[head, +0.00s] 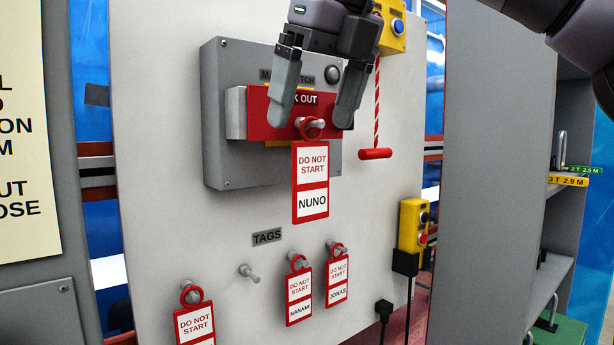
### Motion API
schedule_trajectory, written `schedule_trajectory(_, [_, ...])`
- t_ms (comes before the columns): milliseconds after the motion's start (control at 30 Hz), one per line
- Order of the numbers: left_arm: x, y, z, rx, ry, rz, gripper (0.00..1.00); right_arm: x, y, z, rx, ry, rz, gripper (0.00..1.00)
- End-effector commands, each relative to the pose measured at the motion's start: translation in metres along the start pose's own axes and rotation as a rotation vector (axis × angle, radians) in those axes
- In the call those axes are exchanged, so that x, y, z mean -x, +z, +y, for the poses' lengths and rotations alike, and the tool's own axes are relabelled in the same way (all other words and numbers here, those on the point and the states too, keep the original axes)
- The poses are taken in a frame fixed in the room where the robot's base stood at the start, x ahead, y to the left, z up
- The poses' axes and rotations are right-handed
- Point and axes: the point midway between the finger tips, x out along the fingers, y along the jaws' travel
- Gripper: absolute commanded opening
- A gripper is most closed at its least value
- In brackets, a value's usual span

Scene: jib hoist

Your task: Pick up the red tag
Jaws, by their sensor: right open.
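A red tag reading DO NOT START, NUNO (311,180) hangs by its red ring from a peg at the red lockout piece (268,112) on the grey main switch box (226,160). My right gripper (318,112) is open in front of the switch box. Its two fingers point down on either side of the peg and ring, apart from each other, with nothing seen between them held. Whether they touch the lockout piece I cannot tell. Below, red tags NANAMI (299,297), JONAS (337,281) and a cut-off one (195,325) hang on pegs. My left gripper is out of view.
An empty peg (249,273) is left of the NANAMI tag, under the TAGS label (267,237). A red cord with a handle (375,154) hangs at the right. A yellow pendant control (412,226) and a grey cabinet (490,200) stand further right.

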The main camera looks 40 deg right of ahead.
Motion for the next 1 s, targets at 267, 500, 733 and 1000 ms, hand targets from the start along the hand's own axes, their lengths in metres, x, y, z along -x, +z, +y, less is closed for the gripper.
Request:
schedule_trajectory(267, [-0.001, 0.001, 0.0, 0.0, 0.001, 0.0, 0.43, -0.027, -0.003, -0.006, 0.0, 0.0, 0.002, 0.89])
schedule_trajectory(500, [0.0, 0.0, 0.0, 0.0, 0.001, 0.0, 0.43, -0.051, -0.003, -0.007, -0.001, 0.004, -0.002, 0.89])
schedule_trajectory(733, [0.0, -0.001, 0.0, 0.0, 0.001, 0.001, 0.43, -0.053, -0.003, -0.007, -0.001, 0.005, -0.003, 0.89])
schedule_trajectory(1000, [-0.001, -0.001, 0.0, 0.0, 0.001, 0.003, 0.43, -0.053, -0.003, -0.007, -0.001, 0.004, -0.003, 0.3])
